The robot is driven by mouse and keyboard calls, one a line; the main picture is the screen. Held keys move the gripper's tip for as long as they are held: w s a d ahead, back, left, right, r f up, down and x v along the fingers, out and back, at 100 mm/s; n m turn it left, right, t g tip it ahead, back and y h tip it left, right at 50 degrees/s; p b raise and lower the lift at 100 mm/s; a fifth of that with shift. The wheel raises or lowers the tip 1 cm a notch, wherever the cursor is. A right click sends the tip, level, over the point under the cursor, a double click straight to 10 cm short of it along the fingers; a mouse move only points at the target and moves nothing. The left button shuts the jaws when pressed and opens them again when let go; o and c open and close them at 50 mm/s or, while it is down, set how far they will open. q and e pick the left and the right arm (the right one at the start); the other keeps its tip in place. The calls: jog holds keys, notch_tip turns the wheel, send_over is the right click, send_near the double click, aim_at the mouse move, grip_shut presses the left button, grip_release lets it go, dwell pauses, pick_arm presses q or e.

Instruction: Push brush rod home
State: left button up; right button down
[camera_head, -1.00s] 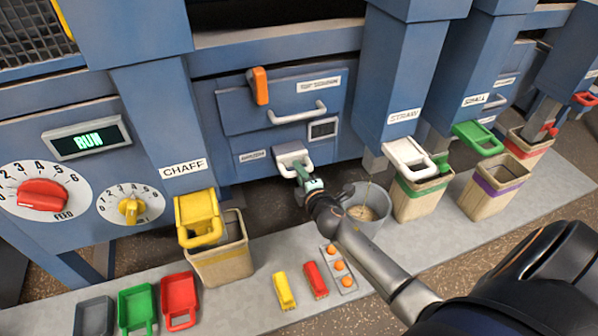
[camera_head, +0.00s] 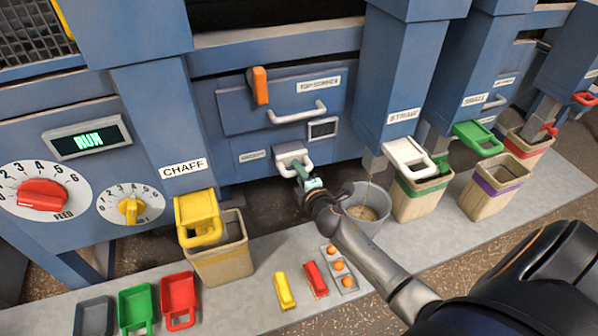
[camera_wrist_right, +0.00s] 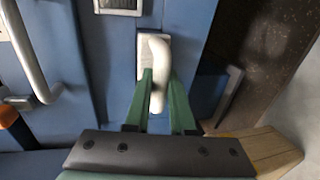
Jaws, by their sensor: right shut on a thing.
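The brush rod's pale handle (camera_head: 295,161) sticks out from a light plate low on the blue machine front, right of a small label. In the right wrist view the white handle (camera_wrist_right: 158,72) stands between the green fingers. My right gripper (camera_head: 302,174) is shut on this handle, and its fingers also show in the right wrist view (camera_wrist_right: 160,98). The rod behind the plate is hidden, so its depth cannot be told. My left gripper is not in view.
A grey bucket (camera_head: 367,208) stands close to the right of my gripper. The yellow chute gate (camera_head: 199,217) and a bin (camera_head: 222,255) are at left. A drawer handle (camera_head: 297,113) is above. Yellow and red blocks (camera_head: 284,290) lie on the pale floor strip.

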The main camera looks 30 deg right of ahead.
jog(key=w, duration=0.2)
jog(key=w+d, duration=0.1)
jog(key=w, duration=0.1)
jog(key=shift+r+b, duration=0.15)
jog(key=shift+b, duration=0.25)
jog(key=c, duration=1.2)
grip_release()
jog(key=o, duration=0.4)
jog(key=shift+w, duration=0.1)
jog(key=shift+o, duration=0.2)
jog(key=p+v, duration=0.1)
jog(key=v, duration=1.1)
jog(key=shift+s, duration=0.3)
